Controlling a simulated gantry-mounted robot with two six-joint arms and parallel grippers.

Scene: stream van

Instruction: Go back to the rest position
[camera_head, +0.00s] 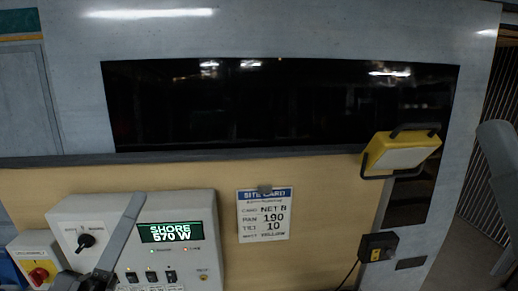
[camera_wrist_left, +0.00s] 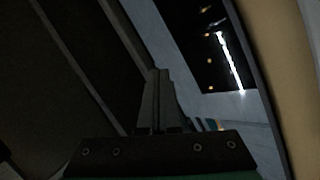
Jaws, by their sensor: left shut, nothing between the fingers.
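My left gripper (camera_head: 134,198) comes in at the lower left of the head view, its grey fingers in front of the white control box (camera_head: 178,208). In the left wrist view, the two fingers of my left gripper (camera_wrist_left: 158,74) stand side by side, shut and empty. My right gripper is not in view.
The control box has a lit display (camera_head: 171,232), a black knob (camera_head: 86,240) and several switches. A red and yellow switch (camera_head: 39,275) is at far left. A site card (camera_head: 264,214) hangs on the tan panel (camera_head: 323,210). A yellow work lamp (camera_head: 402,153) is at right, above a black socket box (camera_head: 378,247).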

